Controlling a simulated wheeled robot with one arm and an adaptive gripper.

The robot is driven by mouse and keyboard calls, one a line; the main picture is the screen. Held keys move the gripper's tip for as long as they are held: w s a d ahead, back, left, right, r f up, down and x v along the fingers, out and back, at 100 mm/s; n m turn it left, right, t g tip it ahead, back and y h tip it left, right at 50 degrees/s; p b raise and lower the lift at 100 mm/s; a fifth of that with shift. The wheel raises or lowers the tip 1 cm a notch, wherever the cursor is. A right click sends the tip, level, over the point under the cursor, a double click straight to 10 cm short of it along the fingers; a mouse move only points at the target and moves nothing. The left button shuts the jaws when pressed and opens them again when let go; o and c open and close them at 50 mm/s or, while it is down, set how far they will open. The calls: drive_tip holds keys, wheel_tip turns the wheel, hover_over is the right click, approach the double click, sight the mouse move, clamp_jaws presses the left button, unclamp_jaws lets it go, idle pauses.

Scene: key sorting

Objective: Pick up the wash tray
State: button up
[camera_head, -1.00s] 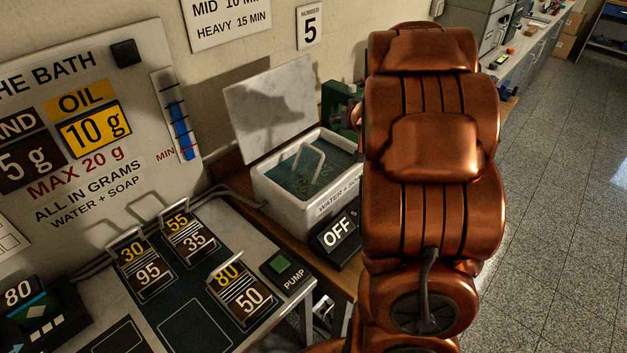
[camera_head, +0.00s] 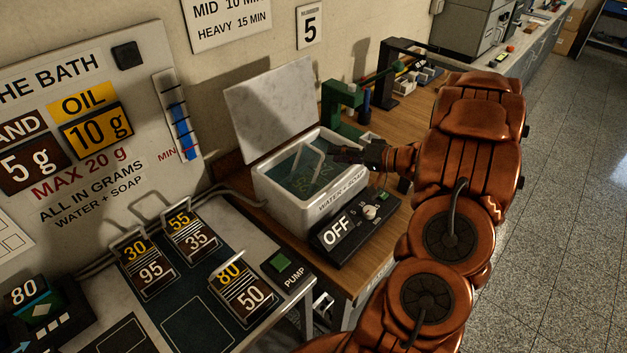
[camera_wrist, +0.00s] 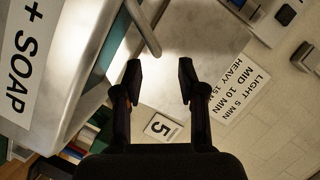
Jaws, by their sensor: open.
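The wash tray (camera_head: 311,160) sits in the water of the white bath (camera_head: 283,208), with its pale loop handle standing above the water. In the wrist view a grey bar, apparently the tray's handle (camera_wrist: 143,27), shows above and left of the fingertips. My gripper (camera_head: 337,154) is open and empty over the right side of the bath, to the right of the handle and apart from it. In the wrist view my gripper (camera_wrist: 160,68) has nothing between its fingers. Most of the tray is under water and hard to make out.
The bath's pale lid (camera_head: 272,110) stands raised behind it. A black control box (camera_head: 345,233) reading OFF stands in front. A green device (camera_head: 340,105) stands close behind my gripper. Numbered trays with handles, such as one marked 80 and 50 (camera_head: 240,292), lie at the lower left.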

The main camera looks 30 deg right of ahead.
sight(316, 149)
drive_tip(key=shift+d+p+x, duration=0.1)
drive_tip(key=shift+p+x, duration=0.5)
drive_tip(key=shift+x, duration=1.2)
drive_tip(key=shift+d+p+x, duration=0.15)
drive_tip(key=shift+p+x, duration=0.4)
drive_tip(key=shift+x, duration=1.3)
drive_tip(key=shift+w, duration=0.15)
drive_tip(key=shift+c, duration=0.2)
clamp_jaws()
